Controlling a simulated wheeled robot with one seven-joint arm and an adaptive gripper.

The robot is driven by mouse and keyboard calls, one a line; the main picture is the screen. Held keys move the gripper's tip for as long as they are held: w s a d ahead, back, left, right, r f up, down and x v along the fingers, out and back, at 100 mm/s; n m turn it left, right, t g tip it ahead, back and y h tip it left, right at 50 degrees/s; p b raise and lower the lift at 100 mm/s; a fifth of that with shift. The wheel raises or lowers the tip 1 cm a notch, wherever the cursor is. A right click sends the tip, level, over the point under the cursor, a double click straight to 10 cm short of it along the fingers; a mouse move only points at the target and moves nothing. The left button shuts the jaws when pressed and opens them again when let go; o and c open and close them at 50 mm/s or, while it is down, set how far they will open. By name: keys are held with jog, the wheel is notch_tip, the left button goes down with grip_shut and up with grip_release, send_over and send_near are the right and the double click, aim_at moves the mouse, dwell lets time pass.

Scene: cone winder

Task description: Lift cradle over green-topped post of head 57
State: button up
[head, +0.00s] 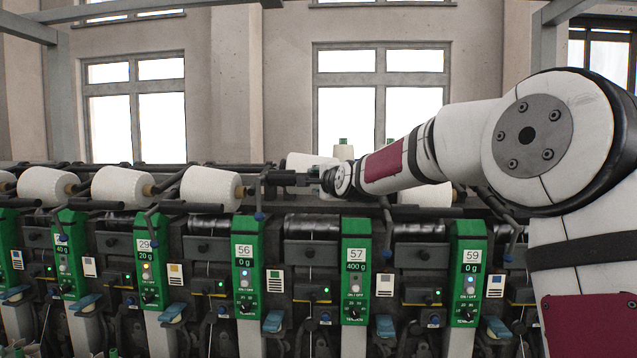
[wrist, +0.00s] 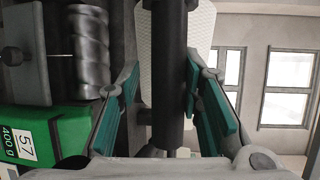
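My gripper (head: 312,179) is at the back of head 57 (head: 355,255), up at the dark cradle handle (head: 284,178). In the wrist view my gripper (wrist: 165,85) has its two teal-padded fingers on either side of the black cradle bar (wrist: 172,60). The right pad is close to the bar or touching it; a gap shows at the left pad, so it looks open. A white yarn cone (wrist: 147,45) is behind the bar. In the head view this cone (head: 305,161) sits higher than its neighbours. Two green-topped posts or cones (head: 343,143) show behind; which belongs to head 57 is unclear.
Head 56 (head: 245,260) stands left and head 59 (head: 468,265) right. White cones (head: 210,187) lie along the row at left. My forearm spans the right side. A grooved drum (wrist: 90,50) and the green 57 panel (wrist: 60,130) are close left in the wrist view.

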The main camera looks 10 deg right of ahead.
jog(key=shift+s, duration=0.1)
jog(key=s+d+r, duration=0.1)
jog(key=s, duration=1)
jog(key=shift+s+r, duration=0.15)
jog(key=shift+s, duration=0.2)
dwell(1.4)
